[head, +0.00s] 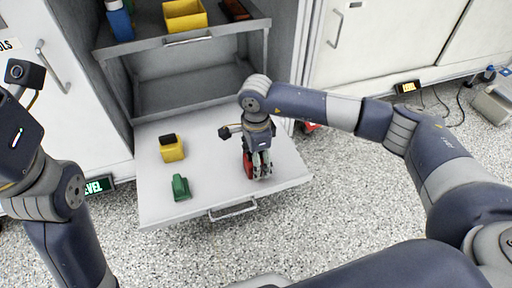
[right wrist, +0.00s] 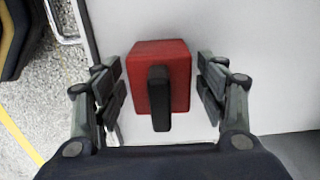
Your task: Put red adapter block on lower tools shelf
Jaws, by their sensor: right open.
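The red adapter block (head: 248,166) stands on the pulled-out lower tools shelf (head: 218,190), at its right part. In the right wrist view the red adapter block (right wrist: 176,55) shows a black upright tab on it. My right gripper (head: 262,166) points down over the block. In the right wrist view my right gripper (right wrist: 160,87) is open, with one finger pad on each side of the block and a gap on both sides. My left arm shows at the left edge of the head view, but its fingers are not visible.
A yellow block (head: 172,150) with a black top and a green block (head: 181,187) stand on the left of the lower shelf. The upper shelf (head: 150,43) holds a blue bottle (head: 120,24) and a yellow bin (head: 184,15). A handle (head: 233,209) is on the lower shelf's front.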

